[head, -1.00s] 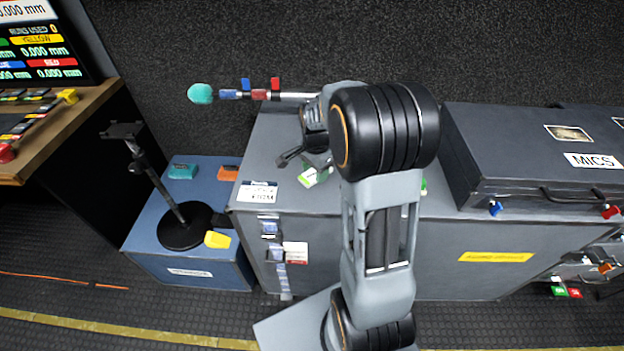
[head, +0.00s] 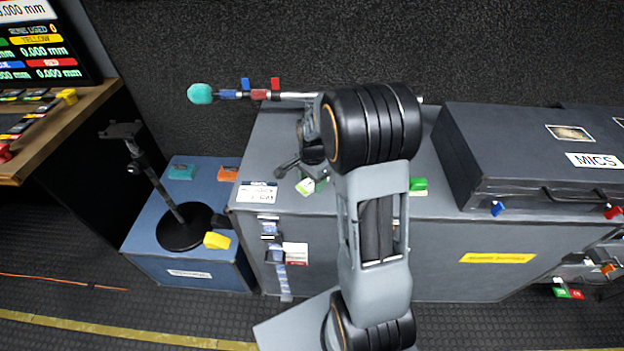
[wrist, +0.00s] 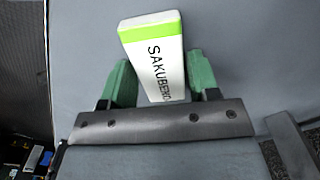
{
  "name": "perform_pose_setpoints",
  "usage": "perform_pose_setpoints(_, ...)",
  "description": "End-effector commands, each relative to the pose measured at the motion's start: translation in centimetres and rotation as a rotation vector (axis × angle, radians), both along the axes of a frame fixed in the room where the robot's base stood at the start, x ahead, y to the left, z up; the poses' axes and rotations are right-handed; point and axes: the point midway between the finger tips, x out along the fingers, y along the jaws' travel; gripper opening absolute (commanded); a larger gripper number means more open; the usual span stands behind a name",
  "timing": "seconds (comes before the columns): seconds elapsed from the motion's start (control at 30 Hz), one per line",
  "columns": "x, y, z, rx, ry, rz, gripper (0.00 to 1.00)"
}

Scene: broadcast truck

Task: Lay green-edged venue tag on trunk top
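The green-edged venue tag (head: 307,186) is a small white piece with a bright green end, over the left part of the grey trunk top (head: 400,203). In the wrist view, the tag (wrist: 157,60) shows black lettering starting "SAKUBER", its lower end hidden by my gripper. In the head view, my gripper (head: 297,172) is low over the trunk top, partly hidden by my arm. I cannot tell whether the tag touches the surface.
A white-and-blue card (head: 257,192) lies at the trunk's left front corner. A green block (head: 418,184) is right of my arm. A MICS case (head: 530,150) fills the right side. A rod with a teal end (head: 201,94) extends behind. A blue case (head: 150,250) holds a stand (head: 183,228).

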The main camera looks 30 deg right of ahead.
Motion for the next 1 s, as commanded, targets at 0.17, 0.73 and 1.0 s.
perform_pose_setpoints(0.17,0.0,0.0,0.0,0.0,0.0,0.0,0.72)
perform_pose_setpoints(0.73,0.1,0.0,4.8,-0.001,-0.004,0.0,0.72)
perform_pose_setpoints(1.0,0.0,0.0,9.6,0.0,-0.002,0.0,0.72)
